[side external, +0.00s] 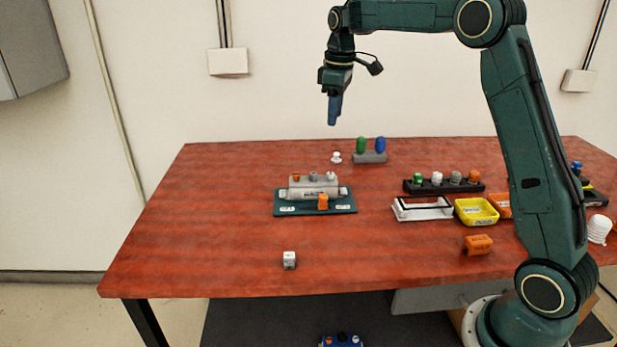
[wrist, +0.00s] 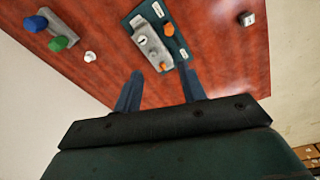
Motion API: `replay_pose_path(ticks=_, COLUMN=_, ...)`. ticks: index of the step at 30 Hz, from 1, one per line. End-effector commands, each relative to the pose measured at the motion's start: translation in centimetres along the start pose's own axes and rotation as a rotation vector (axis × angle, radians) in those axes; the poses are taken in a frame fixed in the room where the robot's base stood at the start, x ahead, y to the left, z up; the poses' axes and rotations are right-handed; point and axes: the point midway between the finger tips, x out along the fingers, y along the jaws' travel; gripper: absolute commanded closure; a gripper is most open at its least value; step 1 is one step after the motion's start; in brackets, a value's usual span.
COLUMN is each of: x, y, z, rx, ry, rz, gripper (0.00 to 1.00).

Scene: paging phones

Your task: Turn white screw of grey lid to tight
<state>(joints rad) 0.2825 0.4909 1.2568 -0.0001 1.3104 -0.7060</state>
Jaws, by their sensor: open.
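The grey lid (side external: 307,187) lies on a dark green board (side external: 281,207); it also shows in the wrist view (wrist: 154,50). Three small screws stand along its top in the side view: orange (side external: 296,176) at left, grey (side external: 313,176) in the middle and the white screw (side external: 331,176) at right. Whether the white screw is tight cannot be told. An orange knob (side external: 323,202) stands on the board in front of the lid. My gripper (side external: 334,122) is high above the table's back area, open and empty, with its fingers apart in the wrist view (wrist: 160,88).
A loose white piece (side external: 336,157) stands behind the lid, beside a grey block with green (side external: 361,145) and blue (side external: 381,145) knobs. A black rack (side external: 442,187), white frame (side external: 423,212) and yellow tray (side external: 476,211) are at right. A die (side external: 289,260) lies in front. The table's left is clear.

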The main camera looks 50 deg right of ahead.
Motion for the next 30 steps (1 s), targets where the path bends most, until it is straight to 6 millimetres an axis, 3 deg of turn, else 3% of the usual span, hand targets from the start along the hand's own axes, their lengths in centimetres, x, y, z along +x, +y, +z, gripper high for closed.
replay_pose_path(ticks=6, x=4.0, y=3.7, z=-1.1, rx=-0.049, ry=-0.04, rz=-0.035, gripper=0.59)
replay_pose_path(ticks=12, x=6.1, y=5.4, z=-1.4, rx=-0.079, ry=-0.058, rz=-0.053, gripper=0.59)
replay_pose_path(ticks=24, x=6.8, y=5.8, z=-1.5, rx=-0.087, ry=-0.062, rz=-0.058, gripper=0.59)
replay_pose_path(ticks=30, x=8.0, y=5.7, z=-1.4, rx=-0.087, ry=-0.063, rz=-0.059, gripper=0.59)
